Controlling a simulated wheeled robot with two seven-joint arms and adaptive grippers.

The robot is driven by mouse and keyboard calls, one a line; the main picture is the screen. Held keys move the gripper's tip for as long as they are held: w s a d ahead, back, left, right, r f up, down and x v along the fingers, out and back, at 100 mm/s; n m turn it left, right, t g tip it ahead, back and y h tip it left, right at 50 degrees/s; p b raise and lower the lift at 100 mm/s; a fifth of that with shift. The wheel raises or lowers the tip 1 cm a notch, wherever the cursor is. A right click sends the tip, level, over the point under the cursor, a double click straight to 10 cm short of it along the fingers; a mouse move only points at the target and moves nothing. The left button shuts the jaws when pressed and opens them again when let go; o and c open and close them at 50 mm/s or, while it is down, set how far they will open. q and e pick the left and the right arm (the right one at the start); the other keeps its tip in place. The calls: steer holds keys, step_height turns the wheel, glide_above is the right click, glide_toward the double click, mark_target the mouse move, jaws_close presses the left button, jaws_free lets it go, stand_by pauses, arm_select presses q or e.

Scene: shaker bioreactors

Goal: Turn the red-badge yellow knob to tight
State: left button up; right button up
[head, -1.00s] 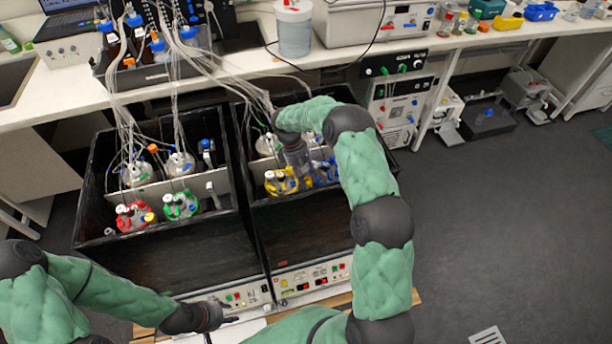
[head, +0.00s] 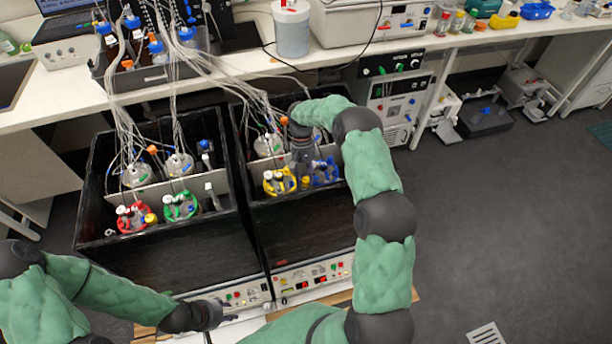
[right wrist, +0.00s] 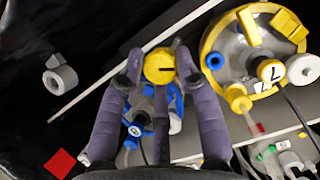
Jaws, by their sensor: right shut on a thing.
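A yellow knob (right wrist: 160,66) with a dark line across its top stands between the fingertips of my right gripper (right wrist: 158,72) in the right wrist view. The fingers are shut on its sides. A red square badge (right wrist: 60,163) lies apart from it at lower left, on a dark surface. In the head view my right gripper (head: 305,165) reaches down into the right black box. A small yellow part (head: 306,183) shows near its fingertips. My left gripper (head: 208,316) is low, near the front panel of the boxes; its fingers are not clear.
Tubes hang over both boxes. The left box (head: 165,250) holds red- and green-ringed vessels.

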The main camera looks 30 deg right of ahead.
steer(key=shift+s+a+f, duration=0.2)
stand_by(0.3)
steer(key=o, duration=1.1)
steer(key=shift+w+r, duration=0.1)
steer(key=shift+d+r, duration=0.1)
steer(key=shift+w+r, duration=0.2)
steer(key=v, duration=1.1)
steer(key=shift+r, duration=0.2)
